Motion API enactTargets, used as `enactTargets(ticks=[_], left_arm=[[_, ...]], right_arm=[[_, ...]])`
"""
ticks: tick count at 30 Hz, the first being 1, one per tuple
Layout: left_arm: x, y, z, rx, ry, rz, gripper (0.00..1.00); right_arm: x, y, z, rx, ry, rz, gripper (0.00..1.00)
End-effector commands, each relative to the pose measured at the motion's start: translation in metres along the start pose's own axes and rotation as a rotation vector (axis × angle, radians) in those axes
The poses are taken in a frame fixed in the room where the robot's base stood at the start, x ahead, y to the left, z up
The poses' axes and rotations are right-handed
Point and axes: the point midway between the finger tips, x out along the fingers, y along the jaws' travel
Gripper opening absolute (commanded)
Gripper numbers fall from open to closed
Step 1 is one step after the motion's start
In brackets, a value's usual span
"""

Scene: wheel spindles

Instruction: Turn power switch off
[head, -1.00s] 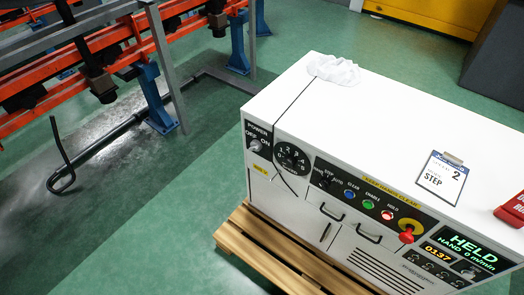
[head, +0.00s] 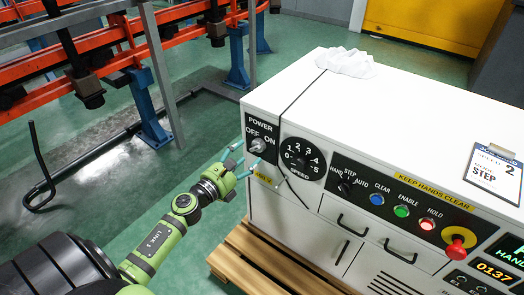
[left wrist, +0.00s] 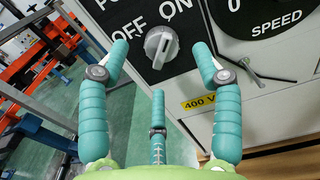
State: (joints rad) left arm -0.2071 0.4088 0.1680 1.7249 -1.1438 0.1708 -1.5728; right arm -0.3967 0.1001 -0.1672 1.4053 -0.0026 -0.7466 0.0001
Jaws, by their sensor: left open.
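The power switch (head: 258,145) is a small grey knob on a black panel marked POWER, OFF and ON, at the left end of the white cabinet's front. In the left wrist view the knob (left wrist: 161,46) lies between and beyond my fingertips, its pointer tilted between the two labels. My left gripper (head: 242,160) is green with teal fingers, open and empty, just in front of the panel. In the left wrist view the open gripper (left wrist: 160,62) has one finger on each side of the knob and a third below. No contact with the knob is visible. My right gripper is not in view.
The speed dial (head: 301,158) sits right of the switch, followed by the mode selector, lit buttons and a red stop knob (head: 455,250). A wooden pallet (head: 265,262) lies under the cabinet. A white cloth (head: 346,62) and a card (head: 494,172) lie on top.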

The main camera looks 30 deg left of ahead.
Motion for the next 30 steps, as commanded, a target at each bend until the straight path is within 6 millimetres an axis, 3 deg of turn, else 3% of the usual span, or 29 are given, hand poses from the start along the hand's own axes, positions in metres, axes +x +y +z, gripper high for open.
enactTargets(ticks=[3, 9, 20, 23, 24, 30], left_arm=[[0.020, 0.000, 0.002, -0.002, -0.002, 0.001, 0.65], [0.042, 0.000, 0.000, -0.004, 0.000, 0.002, 0.65], [0.047, 0.000, -0.001, -0.006, 0.001, 0.002, 0.65], [0.047, 0.000, -0.001, -0.006, 0.001, 0.002, 0.29], [0.047, 0.000, -0.001, -0.006, 0.001, 0.002, 0.13], [0.048, -0.001, 0.001, -0.008, -0.002, 0.000, 0.12]], right_arm=[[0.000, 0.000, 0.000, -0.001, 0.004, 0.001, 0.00], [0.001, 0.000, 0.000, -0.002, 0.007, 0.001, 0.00], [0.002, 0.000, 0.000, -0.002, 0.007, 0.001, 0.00], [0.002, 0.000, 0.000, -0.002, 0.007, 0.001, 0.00], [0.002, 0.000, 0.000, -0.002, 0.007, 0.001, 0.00], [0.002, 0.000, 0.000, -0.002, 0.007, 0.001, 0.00]])
